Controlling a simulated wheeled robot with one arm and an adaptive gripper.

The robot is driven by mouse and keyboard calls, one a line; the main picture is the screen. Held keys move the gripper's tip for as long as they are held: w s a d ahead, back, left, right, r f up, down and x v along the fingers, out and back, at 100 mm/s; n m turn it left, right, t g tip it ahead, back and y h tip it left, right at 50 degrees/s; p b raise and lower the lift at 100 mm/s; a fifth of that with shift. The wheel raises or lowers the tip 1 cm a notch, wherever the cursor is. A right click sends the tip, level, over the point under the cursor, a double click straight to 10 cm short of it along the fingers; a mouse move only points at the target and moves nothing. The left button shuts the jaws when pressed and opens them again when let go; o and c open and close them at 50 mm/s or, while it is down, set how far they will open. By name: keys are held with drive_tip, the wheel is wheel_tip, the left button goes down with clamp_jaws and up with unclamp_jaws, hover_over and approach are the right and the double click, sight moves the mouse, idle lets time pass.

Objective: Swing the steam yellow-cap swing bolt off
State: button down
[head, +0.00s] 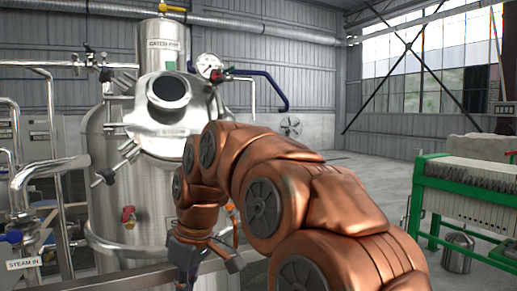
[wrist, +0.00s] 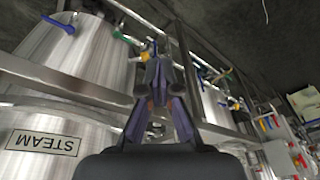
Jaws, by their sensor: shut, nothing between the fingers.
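A steel tank (head: 130,200) with a lid stands left of centre in the head view. Its label is mostly covered by my arm; in the wrist view a tank label reading STEAM (wrist: 42,142) shows upside down. Several swing bolts sit round the lid, such as one at its left (head: 104,176); I cannot make out a yellow cap on them there. In the wrist view a blue-capped piece (wrist: 58,25) and a green-capped piece (wrist: 118,35) show beyond the tank wall. My gripper (wrist: 157,62) is shut and empty; in the head view it hangs low before the tank.
A rail (head: 145,277) crosses in front of the tank. A gauge (head: 209,66) and pipes rise round the lid. A red-handled valve (head: 128,216) sticks out of the tank front. A green-framed filter press (head: 470,190) and a steel bucket (head: 458,251) stand at right.

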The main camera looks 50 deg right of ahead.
drive_tip(key=w+d+r+n+t+p, duration=0.1)
drive_tip(key=w+d+r+t+p, duration=0.15)
drive_tip(key=d+r, duration=0.5)
drive_tip(key=w+d+r+t+p, duration=0.1)
drive_tip(key=d+r+p, duration=0.3)
drive_tip(key=r, duration=0.6)
drive_tip(key=s+d+r+t+h+p, duration=0.2)
drive_tip(key=s+d+r+p, duration=0.2)
drive_tip(key=d+r, duration=0.9)
drive_tip(key=d+p+x, duration=0.2)
drive_tip(key=p+x, duration=0.1)
drive_tip(key=x, duration=1)
drive_tip(key=shift+d+r+n, duration=0.25)
drive_tip(key=shift+n, duration=0.15)
drive_tip(key=shift+w, duration=0.2)
